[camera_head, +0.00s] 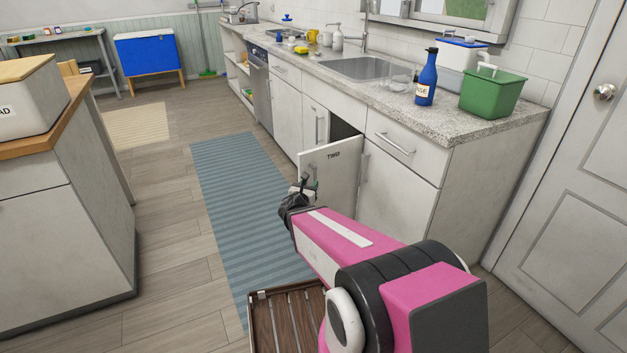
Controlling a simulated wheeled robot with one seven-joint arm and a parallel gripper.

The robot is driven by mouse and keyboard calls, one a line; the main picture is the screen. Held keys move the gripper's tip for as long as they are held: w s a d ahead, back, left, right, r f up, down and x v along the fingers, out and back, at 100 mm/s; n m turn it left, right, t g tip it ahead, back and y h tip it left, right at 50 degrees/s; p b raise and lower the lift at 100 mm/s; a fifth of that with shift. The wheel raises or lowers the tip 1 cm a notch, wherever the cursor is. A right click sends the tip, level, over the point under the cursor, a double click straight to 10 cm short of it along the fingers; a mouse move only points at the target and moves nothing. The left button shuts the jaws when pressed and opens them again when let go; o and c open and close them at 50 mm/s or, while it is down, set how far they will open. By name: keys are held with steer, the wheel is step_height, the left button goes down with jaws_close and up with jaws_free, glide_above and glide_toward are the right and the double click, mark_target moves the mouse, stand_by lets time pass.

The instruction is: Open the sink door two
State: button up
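The white sink cabinet door marked "TWO" (342,172) stands partly open, swung out from the counter front. A dark opening (341,129) shows behind its top edge. My gripper (309,184) is low at the door's left, outer edge, at the end of my pink arm. It is small and partly hidden by its own wrist, so I cannot tell whether its fingers are open or whether they touch the door. The door's handle does not show clearly. The steel sink (362,68) is set in the counter above.
A blue striped rug (240,190) lies along the floor in front of the cabinets. A wooden slatted item (285,320) lies beside my arm. A white island (65,215) stands at the left. A blue bottle (426,78) and a green bin (492,94) stand on the counter.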

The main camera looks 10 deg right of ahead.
steer(key=shift+v, duration=2.2)
steer(key=s+d+f+m+g, duration=0.4)
steer(key=s+d+m+g, duration=0.45)
steer(key=m, duration=0.75)
steer(key=s+a+m+g+y, duration=0.2)
steer(key=a+m+g+y, duration=0.4)
steer(key=a+m+y, duration=0.3)
steer(key=shift+s+a+f+m+y, duration=0.3)
steer(key=shift+m+y, duration=0.4)
steer(key=shift+m, duration=1.3)
